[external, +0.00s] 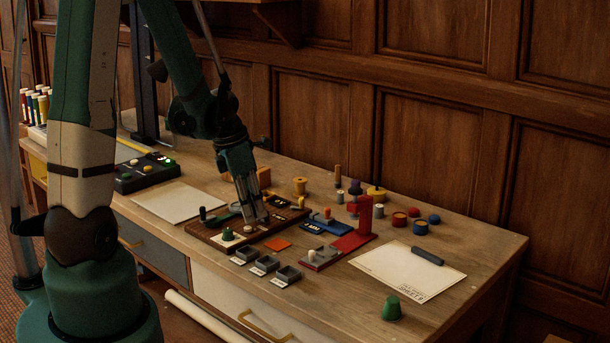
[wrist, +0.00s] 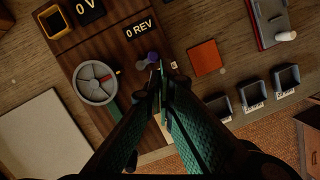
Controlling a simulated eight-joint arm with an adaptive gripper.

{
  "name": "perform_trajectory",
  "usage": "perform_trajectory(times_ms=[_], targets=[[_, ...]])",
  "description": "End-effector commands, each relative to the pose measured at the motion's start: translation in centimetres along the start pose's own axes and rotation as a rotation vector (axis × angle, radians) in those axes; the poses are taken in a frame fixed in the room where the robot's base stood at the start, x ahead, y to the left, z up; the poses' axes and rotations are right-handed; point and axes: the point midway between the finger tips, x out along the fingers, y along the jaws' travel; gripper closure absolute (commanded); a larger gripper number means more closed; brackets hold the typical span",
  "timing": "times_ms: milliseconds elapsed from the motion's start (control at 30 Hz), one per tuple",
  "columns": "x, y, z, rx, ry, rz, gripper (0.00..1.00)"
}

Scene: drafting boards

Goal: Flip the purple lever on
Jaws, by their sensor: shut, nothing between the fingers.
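The brown wooden board (external: 203,233) lies on the desk with several fittings on it, and it fills the middle of the wrist view (wrist: 120,48). A small purple piece (wrist: 152,57), which looks like the lever's tip, shows just beyond my fingertips in the wrist view. My fingers hide part of the lever, and I cannot tell which way it is set. My gripper (external: 256,221) is shut and empty, pointing down close over the board. In the wrist view my gripper (wrist: 161,80) is right beside the purple piece; contact cannot be told.
The board also has a grey round dial (wrist: 95,83) and a "0 REV" label (wrist: 141,29). An orange square (external: 277,243) and small grey bins (external: 289,275) lie nearby. A red device (external: 352,240) stands to the right. A paper sheet (external: 180,202) lies to the left.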

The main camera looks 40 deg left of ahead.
Motion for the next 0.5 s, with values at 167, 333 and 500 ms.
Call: perform_trajectory(times_ms=[167,333,500], targets=[[0.00,0.00,0.00,0.000,0.000,0.000,1.00],[0.00,0.04,0.00,0.000,0.000,0.000,1.00],[0.03,0.35,0.02,0.000,0.000,0.000,1.00]])
